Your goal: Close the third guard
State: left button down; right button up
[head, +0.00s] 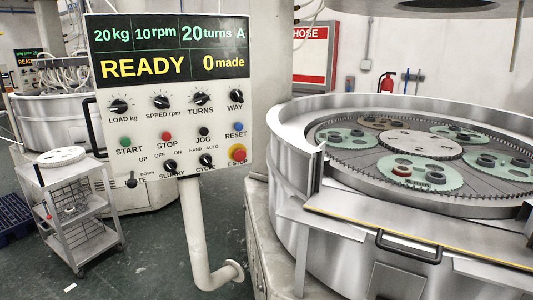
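A large round lapping machine fills the right side, with a curved steel wall (295,170) around its plate. The wall has a gap at the front. At this gap a flat steel guard panel (345,205) with a yellow-edged strip lies low, and a black bar handle (408,247) sits at its front. The panel looks lowered, leaving the plate exposed. I cannot tell which guard counts as the third. Neither of my grippers is in view.
A control panel (170,125) reads READY, 0 made, on a bent white post (195,240) left of the machine. Green carriers (420,175) with dark parts lie on the plate. A wire cart (70,205) stands at left on open floor. A fire extinguisher (387,83) is behind.

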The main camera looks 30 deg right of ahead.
aim_at(495, 244)
jog(key=z, duration=1.4)
jog(key=i+l+z, duration=0.25)
jog(key=l, duration=0.15)
jog(key=k, duration=0.05)
